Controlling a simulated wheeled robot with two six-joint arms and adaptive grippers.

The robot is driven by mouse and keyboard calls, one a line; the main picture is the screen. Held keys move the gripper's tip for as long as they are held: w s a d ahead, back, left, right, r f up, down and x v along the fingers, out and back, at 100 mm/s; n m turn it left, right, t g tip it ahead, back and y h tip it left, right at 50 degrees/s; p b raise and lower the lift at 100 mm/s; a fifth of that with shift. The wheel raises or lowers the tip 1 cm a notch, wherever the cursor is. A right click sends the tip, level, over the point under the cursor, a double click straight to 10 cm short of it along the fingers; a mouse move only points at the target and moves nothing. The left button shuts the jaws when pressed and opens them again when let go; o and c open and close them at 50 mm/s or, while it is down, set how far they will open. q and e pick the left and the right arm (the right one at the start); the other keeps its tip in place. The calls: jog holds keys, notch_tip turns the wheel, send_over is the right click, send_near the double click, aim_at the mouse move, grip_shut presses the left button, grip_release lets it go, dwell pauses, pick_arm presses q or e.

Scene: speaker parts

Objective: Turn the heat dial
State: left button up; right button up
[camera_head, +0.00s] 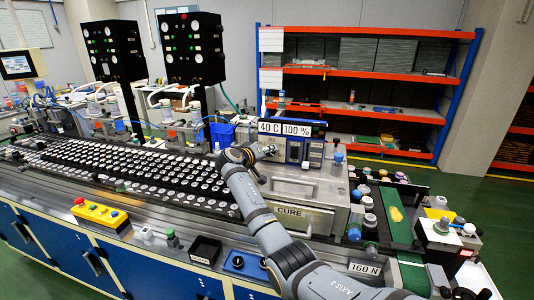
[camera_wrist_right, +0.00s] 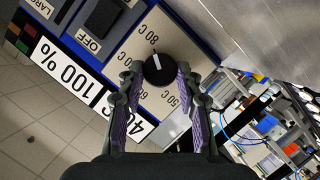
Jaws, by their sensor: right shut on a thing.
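The heat dial (camera_wrist_right: 159,70) is a round black knob with a white pointer mark. It sits on a beige scale plate (camera_wrist_right: 150,38) with temperature labels around it. In the right wrist view, the white mark points up and slightly left, toward the 80 C label. My right gripper (camera_wrist_right: 159,74) has its two purple-padded fingers on either side of the dial, shut on it. In the head view, my right gripper (camera_head: 268,150) is at the left of the control panel, and the dial is hidden there. The display (camera_head: 284,128) reads 40 C and 100 %. My left gripper is not in view.
The metal CURE box (camera_head: 292,216) stands below the panel. A switch marked OFF (camera_wrist_right: 98,20) sits beside the dial plate. A tray of many small round parts (camera_head: 130,165) lies to the left. A green conveyor (camera_head: 396,214) runs at the right.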

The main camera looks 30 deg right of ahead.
jog(key=shift+w+a+f+n+h+b, duration=0.1)
jog(key=shift+f+n+h+b, duration=0.35)
jog(key=shift+n+b, duration=0.55)
jog(key=shift+n+g+h+b, duration=0.4)
jog(key=shift+n+h+b, duration=0.45)
jog(key=shift+n+b, duration=0.85)
jog(key=shift+a, duration=0.1)
jog(key=o, duration=1.2)
jog(key=shift+r, duration=0.1)
jog(key=shift+c, duration=0.2)
jog(key=shift+a, duration=0.1)
